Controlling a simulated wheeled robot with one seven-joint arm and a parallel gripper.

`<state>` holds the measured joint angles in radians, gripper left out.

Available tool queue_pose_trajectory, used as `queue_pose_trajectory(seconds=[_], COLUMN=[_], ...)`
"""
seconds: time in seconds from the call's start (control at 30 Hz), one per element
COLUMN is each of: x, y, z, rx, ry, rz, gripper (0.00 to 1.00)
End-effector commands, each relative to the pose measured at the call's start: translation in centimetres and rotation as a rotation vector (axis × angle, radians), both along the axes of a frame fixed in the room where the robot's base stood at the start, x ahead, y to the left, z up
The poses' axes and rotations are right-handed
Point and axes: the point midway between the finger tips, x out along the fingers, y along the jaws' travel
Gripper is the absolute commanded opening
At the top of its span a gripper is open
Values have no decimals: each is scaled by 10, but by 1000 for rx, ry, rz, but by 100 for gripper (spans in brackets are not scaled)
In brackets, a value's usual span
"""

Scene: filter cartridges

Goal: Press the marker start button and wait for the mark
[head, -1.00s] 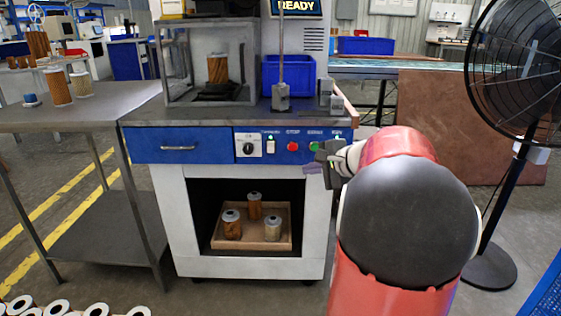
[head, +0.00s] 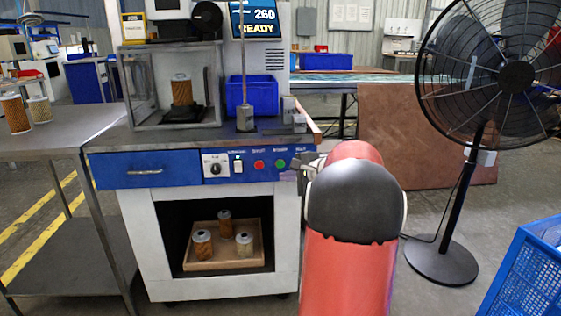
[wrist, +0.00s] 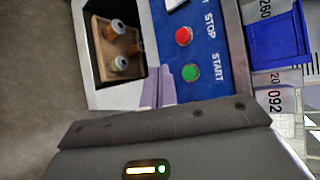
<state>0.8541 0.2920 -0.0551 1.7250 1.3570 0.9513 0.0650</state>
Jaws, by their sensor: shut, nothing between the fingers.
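The marker machine's blue front panel carries a green START button (head: 281,163) and a red STOP button (head: 259,164). In the wrist view the green START button (wrist: 191,73) and red STOP button (wrist: 183,36) are labelled. My gripper (head: 293,173) is shut and empty, just right of and slightly below START, partly hidden by my arm. Its fingertips (wrist: 158,80) show left of START in the wrist view; contact with the panel cannot be told. The screen (head: 258,22) reads "260 READY". A filter cartridge (head: 182,90) stands upright inside the marker's clear enclosure.
A selector dial (head: 216,169) and a switch sit left of STOP. A tray (head: 200,264) with three cartridges is in the open bay below. A blue bin (head: 238,92) stands on the worktop. A fan (head: 516,77) and a blue crate (head: 527,270) are at right.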

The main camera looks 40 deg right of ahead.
Motion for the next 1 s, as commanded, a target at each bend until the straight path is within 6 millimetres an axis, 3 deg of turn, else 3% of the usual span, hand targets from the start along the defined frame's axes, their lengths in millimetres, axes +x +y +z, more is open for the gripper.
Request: queue_pose_trajectory(seconds=[0.2, 0.4, 1.0], x=[25, 37, 39], y=[-15, -22, -24], z=[1, 1, 0], rx=[0, 0, -1], ry=[0, 0, 0], rz=[1, 1, 0], gripper=[0, 0, 0])
